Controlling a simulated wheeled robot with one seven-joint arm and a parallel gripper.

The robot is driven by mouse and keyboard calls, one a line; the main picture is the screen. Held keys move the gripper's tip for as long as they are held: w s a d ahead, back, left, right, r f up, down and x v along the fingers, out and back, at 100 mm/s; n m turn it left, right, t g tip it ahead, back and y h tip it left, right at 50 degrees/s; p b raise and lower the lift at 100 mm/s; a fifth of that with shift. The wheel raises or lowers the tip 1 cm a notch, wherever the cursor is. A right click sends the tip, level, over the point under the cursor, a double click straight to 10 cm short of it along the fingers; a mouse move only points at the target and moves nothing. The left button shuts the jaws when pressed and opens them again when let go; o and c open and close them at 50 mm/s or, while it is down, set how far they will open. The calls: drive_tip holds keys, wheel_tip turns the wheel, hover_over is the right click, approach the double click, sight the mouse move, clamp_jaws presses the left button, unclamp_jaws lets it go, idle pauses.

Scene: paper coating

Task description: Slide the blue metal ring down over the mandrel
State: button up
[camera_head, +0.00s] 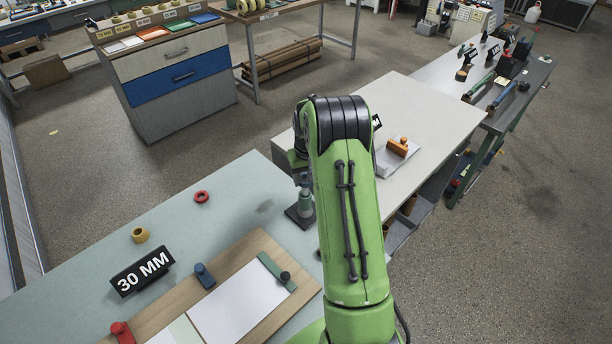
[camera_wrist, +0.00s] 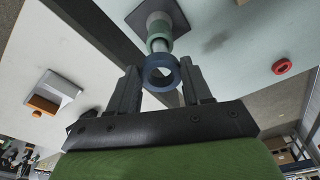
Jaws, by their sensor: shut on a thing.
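My gripper (camera_wrist: 160,68) is shut on the blue metal ring (camera_wrist: 149,80), which sits between the two fingertips in the wrist view. The mandrel (camera_wrist: 159,19) stands on a dark square base plate (camera_wrist: 134,16), with a green band or ring (camera_wrist: 157,43) around it. The blue ring overlaps the near end of the mandrel in this view; I cannot tell whether the tip is inside it. In the head view the mandrel (camera_head: 305,201) stands upright on its base (camera_head: 296,215). My arm hides the blue ring and most of my gripper there.
A red ring (camera_head: 202,197) and a yellow ring (camera_head: 140,235) lie on the pale table (camera_head: 90,250). A black "30 MM" sign (camera_head: 142,273) and a wooden board (camera_head: 236,257) are nearer. A stamp with an orange handle (camera_head: 398,147) sits on the table to the right.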

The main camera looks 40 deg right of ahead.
sight(306, 188)
drive_tip(key=shift+f, duration=0.1)
idle(0.3)
drive_tip(key=shift+f+b, duration=0.35)
drive_tip(key=shift+b, duration=0.1)
drive_tip(key=shift+f+b, duration=1.3)
drive_tip(key=shift+f, duration=0.35)
drive_tip(key=o, duration=1.1)
drive_tip(key=shift+r, duration=0.15)
drive_tip(key=r, duration=0.5)
drive_tip(key=s+r, duration=0.1)
drive_tip(key=r, duration=0.4)
drive_tip(key=s+r, duration=0.1)
drive_tip(key=r, duration=0.4)
drive_tip(key=shift+a+r+p, duration=0.25)
drive_tip(key=shift+a+p, duration=0.05)
drive_tip(key=shift+p, duration=0.1)
